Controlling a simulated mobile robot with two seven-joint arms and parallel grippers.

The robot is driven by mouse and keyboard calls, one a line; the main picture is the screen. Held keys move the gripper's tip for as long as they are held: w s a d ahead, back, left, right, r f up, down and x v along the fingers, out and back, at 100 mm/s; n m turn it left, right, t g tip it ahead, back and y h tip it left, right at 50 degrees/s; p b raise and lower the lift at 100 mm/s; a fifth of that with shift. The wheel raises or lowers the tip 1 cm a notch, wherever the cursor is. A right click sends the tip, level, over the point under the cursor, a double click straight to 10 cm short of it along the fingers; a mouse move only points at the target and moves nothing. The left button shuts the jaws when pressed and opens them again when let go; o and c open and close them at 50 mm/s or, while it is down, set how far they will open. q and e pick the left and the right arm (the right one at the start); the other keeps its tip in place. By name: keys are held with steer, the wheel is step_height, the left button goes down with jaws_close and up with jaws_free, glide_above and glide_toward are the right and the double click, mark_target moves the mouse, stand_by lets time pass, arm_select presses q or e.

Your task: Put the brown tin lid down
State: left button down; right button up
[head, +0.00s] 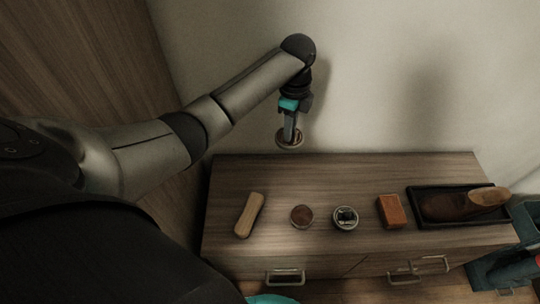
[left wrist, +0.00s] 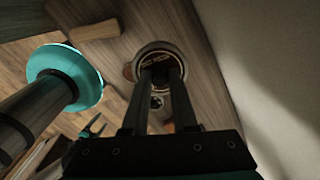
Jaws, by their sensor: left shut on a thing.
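My left gripper (head: 290,136) is shut on the brown tin lid (head: 288,144), a small round disc. It holds the lid in the air by the wall, above the back edge of the wooden cabinet (head: 270,170). In the left wrist view the lid (left wrist: 158,50) sits between the fingertips, its round face partly hidden by the fingers. A brown-topped round tin (head: 302,216) stands on the cabinet, apart from the lid. A second round tin (head: 345,218) with a dark, patterned top stands to its right. I do not see my right gripper.
A wooden-backed brush (head: 249,215) lies at the left of the cabinet top. An orange-brown block (head: 391,211) and a black tray (head: 425,220) with a brown shoe (head: 450,206) are at the right. Bare wood lies behind the tins. A blue-grey bin (head: 490,272) stands at lower right.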

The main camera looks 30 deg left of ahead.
arm_select(q)
steer(key=s+a+f+n, duration=0.1)
steer(key=a+f+n, duration=0.1)
steer(key=a+n, duration=0.35)
steer(key=shift+n, duration=0.75)
step_height(320, 180, down, 16)
steer(key=b, duration=0.8)
steer(key=shift+s+a+f, duration=0.1)
steer(key=shift+f, duration=0.05)
steer(key=shift+f+b, duration=0.6)
steer(key=shift+f, duration=0.15)
step_height(320, 180, down, 2)
steer(key=shift+f+b, duration=0.1)
steer(key=shift+b, duration=0.6)
steer(key=shift+f, duration=0.15)
arm_select(e)
steer(key=w+a+r+t, duration=0.1)
steer(key=w+r, duration=0.3)
steer(key=r, duration=0.6)
steer(key=w+a+r+t, duration=0.1)
steer(key=w+a+r, duration=0.2)
steer(key=r, duration=0.7)
steer(key=shift+w+y, duration=0.4)
steer(key=shift+w, duration=0.45)
